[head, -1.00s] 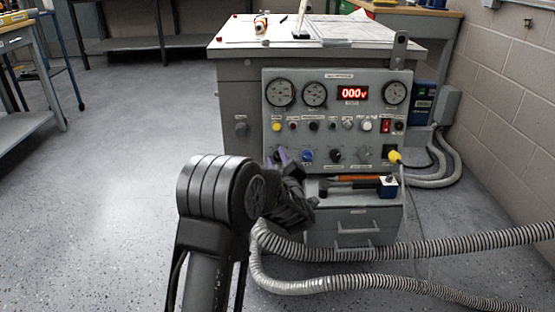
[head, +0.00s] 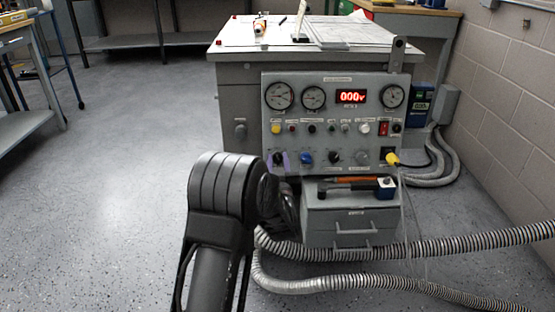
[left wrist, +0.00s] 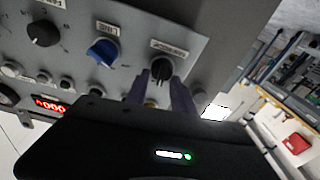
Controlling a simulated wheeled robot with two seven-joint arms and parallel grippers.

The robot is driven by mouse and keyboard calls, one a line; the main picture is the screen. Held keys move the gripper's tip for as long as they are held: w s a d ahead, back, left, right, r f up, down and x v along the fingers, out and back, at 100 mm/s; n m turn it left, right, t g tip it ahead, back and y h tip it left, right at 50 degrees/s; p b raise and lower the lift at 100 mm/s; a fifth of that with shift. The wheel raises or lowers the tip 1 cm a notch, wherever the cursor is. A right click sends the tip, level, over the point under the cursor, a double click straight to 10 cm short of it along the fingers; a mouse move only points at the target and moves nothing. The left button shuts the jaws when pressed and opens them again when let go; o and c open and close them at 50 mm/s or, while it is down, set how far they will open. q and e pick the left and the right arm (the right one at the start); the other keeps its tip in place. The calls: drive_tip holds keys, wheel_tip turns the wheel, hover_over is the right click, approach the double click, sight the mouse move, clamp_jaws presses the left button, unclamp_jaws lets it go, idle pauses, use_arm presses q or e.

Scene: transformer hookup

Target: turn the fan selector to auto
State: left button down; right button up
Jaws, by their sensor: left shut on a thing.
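The control panel (head: 335,110) has a lower row of knobs. My left gripper (left wrist: 160,86) has its purple fingers on either side of the leftmost black knob (left wrist: 161,67) and is shut on it. The label above this knob is too blurred to read surely. My right gripper is out of view.
A hammer-like tool (head: 350,187) lies on the grey drawer box (head: 350,222) below the panel. Ribbed hoses (head: 450,246) cross the floor. The floor at the left is clear.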

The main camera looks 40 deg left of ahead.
use_arm(q)
drive_tip(key=shift+m, duration=0.7)
drive_tip(key=c, duration=1.1)
unclamp_jaws()
drive_tip(key=p+v, duration=0.2)
drive_tip(key=v, duration=0.6)
drive_tip(key=shift+a, duration=0.1)
